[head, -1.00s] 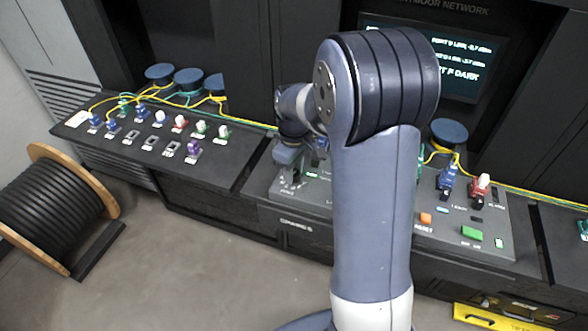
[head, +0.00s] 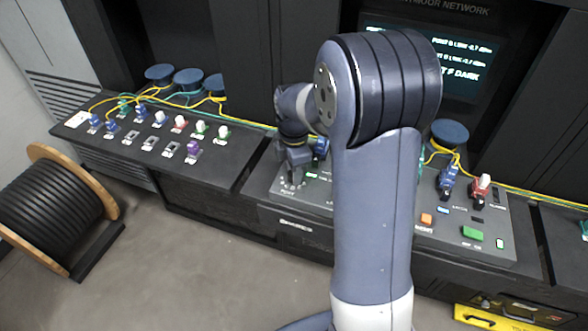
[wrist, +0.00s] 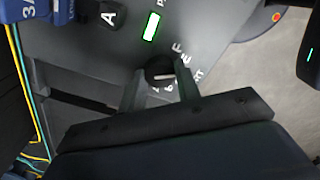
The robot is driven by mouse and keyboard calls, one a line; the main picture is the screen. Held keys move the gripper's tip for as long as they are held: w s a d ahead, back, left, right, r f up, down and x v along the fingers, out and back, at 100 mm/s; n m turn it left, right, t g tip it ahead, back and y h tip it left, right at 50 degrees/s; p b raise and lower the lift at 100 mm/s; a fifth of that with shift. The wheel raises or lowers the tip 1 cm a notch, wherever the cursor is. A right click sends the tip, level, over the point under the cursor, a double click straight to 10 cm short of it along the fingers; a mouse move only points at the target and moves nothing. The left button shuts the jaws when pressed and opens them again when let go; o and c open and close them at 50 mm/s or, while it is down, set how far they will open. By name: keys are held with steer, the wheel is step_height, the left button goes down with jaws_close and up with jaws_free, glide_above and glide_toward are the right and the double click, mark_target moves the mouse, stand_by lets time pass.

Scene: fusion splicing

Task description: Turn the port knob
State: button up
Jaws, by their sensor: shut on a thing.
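The port knob (wrist: 160,70) is a small round black knob with a white pointer line, seen in the wrist view between my two fingers. Letters, including E and F, are printed on the panel beside it. My gripper (wrist: 160,82) is shut on the knob, one finger on each side. In the head view my gripper (head: 293,172) is low over the left end of the control panel (head: 350,205). The knob is hidden there by the gripper, and my arm covers the panel's middle.
A blue connector (head: 320,147) stands close to my gripper. A lit indicator (wrist: 152,26) and a black A-marked part (wrist: 108,16) lie near the knob. Yellow and green cables run behind. A screen (head: 435,65) reads "DARK". A cable spool (head: 55,205) stands on the floor at left.

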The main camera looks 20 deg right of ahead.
steer(key=shift+n, duration=1.2)
steer(key=o, duration=1)
steer(key=shift+r, duration=0.1)
step_height(320, 180, up, 11)
steer(key=shift+f+b, duration=0.15)
steer(key=shift+b, duration=0.15)
steer(key=shift+f, duration=0.15)
